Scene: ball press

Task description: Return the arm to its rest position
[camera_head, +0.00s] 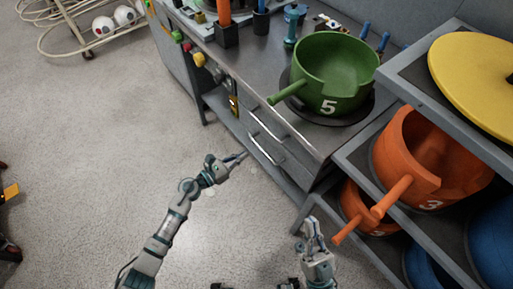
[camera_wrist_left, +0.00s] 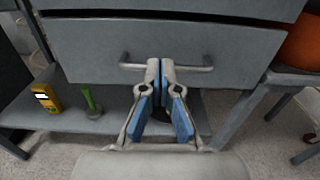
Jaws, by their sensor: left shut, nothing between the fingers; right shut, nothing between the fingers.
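My left gripper (camera_head: 238,159) is shut and empty in the head view, in front of the grey workbench's drawers. In the left wrist view its blue-padded fingers (camera_wrist_left: 160,66) meet at the tips, in front of a drawer handle (camera_wrist_left: 196,68). I cannot tell whether the tips touch the handle. The drawer (camera_wrist_left: 90,50) looks closed. My right gripper (camera_head: 311,222) is shut and empty, low in the head view, pointing up near the shelf's left side.
A green pot (camera_head: 335,68) marked 5 stands on the workbench (camera_head: 262,75). Orange pots (camera_head: 440,150) and a yellow lid (camera_head: 480,75) sit on the grey shelf (camera_head: 345,155) at right. A rack with white balls (camera_head: 103,26) stands at upper left. Open floor (camera_head: 90,130) lies left.

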